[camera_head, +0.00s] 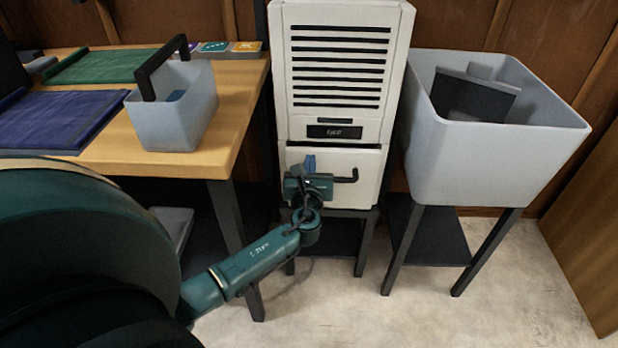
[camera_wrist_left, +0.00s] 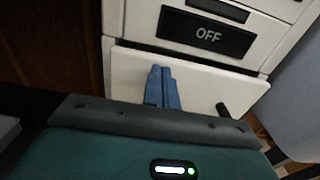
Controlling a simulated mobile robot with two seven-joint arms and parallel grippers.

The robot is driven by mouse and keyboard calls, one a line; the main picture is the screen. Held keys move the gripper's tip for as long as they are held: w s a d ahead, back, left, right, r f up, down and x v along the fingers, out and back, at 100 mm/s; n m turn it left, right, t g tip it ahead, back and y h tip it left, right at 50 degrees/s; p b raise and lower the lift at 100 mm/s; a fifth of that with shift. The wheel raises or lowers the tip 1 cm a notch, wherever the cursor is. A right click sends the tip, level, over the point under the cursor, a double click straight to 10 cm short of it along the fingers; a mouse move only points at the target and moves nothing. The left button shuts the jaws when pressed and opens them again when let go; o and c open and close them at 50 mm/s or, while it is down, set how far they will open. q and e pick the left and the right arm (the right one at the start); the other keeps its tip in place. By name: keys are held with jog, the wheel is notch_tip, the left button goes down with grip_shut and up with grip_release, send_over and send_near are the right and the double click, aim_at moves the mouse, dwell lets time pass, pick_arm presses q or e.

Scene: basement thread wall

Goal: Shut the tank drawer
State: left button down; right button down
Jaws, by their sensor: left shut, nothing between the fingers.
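The tank drawer (camera_head: 362,165) is the white front at the bottom of the white slatted unit (camera_head: 335,60). A dark bent handle (camera_head: 345,177) sticks out from its right part. In the left wrist view the drawer front (camera_wrist_left: 215,88) lies below a dark "OFF" panel (camera_wrist_left: 207,33), with a dark gap along its top edge. My left gripper (camera_head: 308,163) is in front of the drawer's left part. Its blue fingers (camera_wrist_left: 161,87) are shut, empty and point at the drawer front; I cannot tell if they touch it. My right gripper is not in view.
A wooden table (camera_head: 215,165) with a grey caddy (camera_head: 172,112) and mats stands left of the unit. A large grey bin (camera_head: 500,165) on a dark stand is close on the right. The floor in front (camera_head: 400,310) is clear.

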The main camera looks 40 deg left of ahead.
aim_at(309, 152)
pick_arm(q)
jog(key=shift+w+a, duration=0.15)
jog(key=shift+w, duration=0.1)
jog(key=b+x, duration=0.1)
jog(key=x, duration=0.2)
jog(key=shift+w+a, duration=0.15)
jog(key=shift+w+a+r, duration=0.2)
jog(key=shift+a+r, duration=0.05)
jog(key=shift+r, duration=0.1)
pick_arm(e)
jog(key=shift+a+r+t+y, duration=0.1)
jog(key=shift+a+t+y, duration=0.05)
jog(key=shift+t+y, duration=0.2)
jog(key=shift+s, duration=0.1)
